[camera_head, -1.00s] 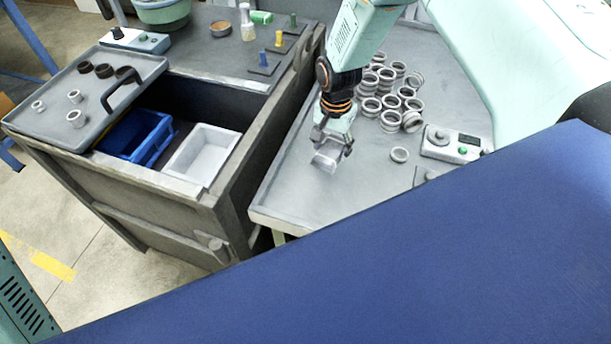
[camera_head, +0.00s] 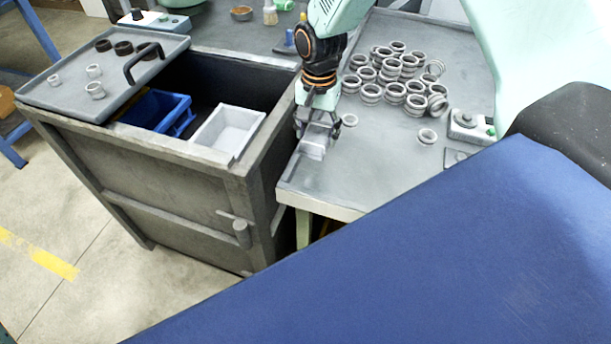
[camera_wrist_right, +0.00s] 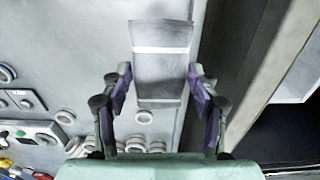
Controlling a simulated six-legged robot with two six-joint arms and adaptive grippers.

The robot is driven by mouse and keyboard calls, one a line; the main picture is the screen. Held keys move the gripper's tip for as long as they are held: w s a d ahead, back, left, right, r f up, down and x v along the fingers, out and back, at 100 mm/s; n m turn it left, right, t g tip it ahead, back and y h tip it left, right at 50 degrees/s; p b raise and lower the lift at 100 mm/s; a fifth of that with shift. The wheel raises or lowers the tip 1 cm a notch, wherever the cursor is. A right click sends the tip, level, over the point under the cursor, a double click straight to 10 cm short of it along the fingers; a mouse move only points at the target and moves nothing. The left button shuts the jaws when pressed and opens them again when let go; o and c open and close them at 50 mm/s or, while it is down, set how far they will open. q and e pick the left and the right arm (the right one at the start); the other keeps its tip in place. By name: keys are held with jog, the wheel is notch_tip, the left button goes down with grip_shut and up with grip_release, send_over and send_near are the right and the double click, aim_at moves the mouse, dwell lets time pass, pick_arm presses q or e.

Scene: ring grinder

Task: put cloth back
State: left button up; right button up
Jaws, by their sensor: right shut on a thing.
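My right gripper (camera_head: 319,128) hangs above the left edge of the metal table, close to the cabinet's right wall. It is shut on a small grey cloth (camera_head: 313,149), which hangs below the fingertips. In the right wrist view the cloth (camera_wrist_right: 161,75) is grey with a white stripe and lies between the purple finger pads of the right gripper (camera_wrist_right: 160,88). The open cabinet (camera_head: 160,165) to the left holds a blue bin (camera_head: 176,124) and a white bin (camera_head: 238,119). My left gripper is not in view.
Several metal rings (camera_head: 391,68) stand piled on the table (camera_head: 340,180), and a control box (camera_head: 470,127) is at its right. A grey lid tray (camera_head: 60,100) with rings and a black handle covers the cabinet's left part. The table's front left is clear.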

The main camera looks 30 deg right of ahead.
jog(key=shift+s+f, duration=0.15)
jog(key=shift+s, duration=0.15)
jog(key=b, duration=0.1)
send_over(319, 171)
notch_tip(319, 171, down, 6)
jog(key=shift+d+r, duration=0.1)
jog(key=shift+w+f, duration=0.15)
jog(key=shift+f, duration=0.3)
jog(key=f, duration=0.1)
jog(key=f+b, duration=0.1)
jog(key=f, duration=0.1)
jog(key=shift+s, duration=0.25)
jog(key=shift+w+f, duration=0.1)
jog(key=shift+f, duration=0.05)
jog(key=shift+w, duration=0.15)
jog(key=shift+s+f, duration=0.1)
jog(key=shift+s, duration=0.1)
